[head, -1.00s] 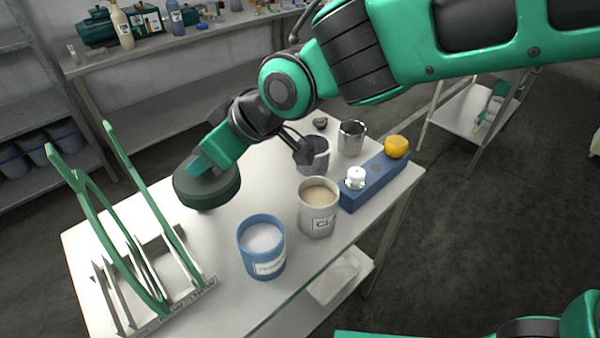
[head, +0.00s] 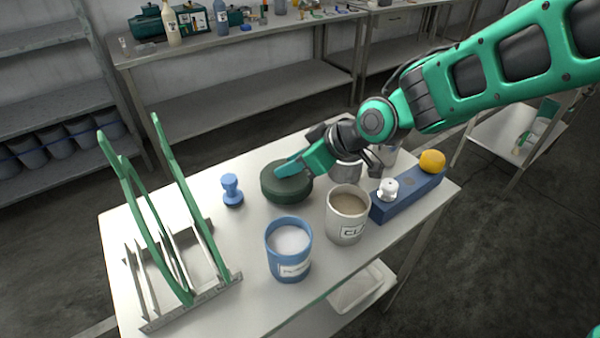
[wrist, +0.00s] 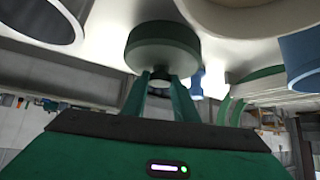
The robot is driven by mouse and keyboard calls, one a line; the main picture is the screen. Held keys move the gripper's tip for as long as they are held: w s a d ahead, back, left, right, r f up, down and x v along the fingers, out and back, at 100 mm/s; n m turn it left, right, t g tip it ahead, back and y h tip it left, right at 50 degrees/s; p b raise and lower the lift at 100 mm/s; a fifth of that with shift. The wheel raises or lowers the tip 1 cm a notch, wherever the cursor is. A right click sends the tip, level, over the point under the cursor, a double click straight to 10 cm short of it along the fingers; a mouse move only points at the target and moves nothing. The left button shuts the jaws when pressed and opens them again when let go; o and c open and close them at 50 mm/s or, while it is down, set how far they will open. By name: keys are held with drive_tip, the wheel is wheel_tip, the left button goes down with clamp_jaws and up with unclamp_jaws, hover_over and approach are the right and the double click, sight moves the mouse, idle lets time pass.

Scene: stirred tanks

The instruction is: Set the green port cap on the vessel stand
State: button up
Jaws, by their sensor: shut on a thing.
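The green port cap looks like the thick dark green disc (head: 286,185), which also shows in the wrist view (wrist: 162,46). My gripper (head: 289,167) is shut on a small knob on top of it, with both fingers around the knob in the wrist view (wrist: 162,82). The cap is level, over the middle of the table; I cannot tell whether its underside touches the tabletop. No part is clearly marked as the vessel stand. A grey metal rack (head: 190,306) with upright green hoops stands at the left, and a low blue block (head: 410,200) at the right.
A blue cup (head: 289,262) with white contents and a cream tub (head: 346,226) stand in front of the cap. A blue knobbed piece (head: 231,190) stands left of it. Metal cups are behind the tub. The blue block bears a white piece (head: 388,190) and a yellow one (head: 432,161).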

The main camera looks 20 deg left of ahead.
drive_tip(key=shift+f, duration=1.3)
drive_tip(key=shift+f, duration=0.1)
drive_tip(key=o, duration=1.1)
drive_tip(key=shift+s+d+r, duration=0.15)
drive_tip(key=shift+d+r, duration=0.15)
drive_tip(key=shift+r, duration=0.2)
drive_tip(key=v, duration=1.1)
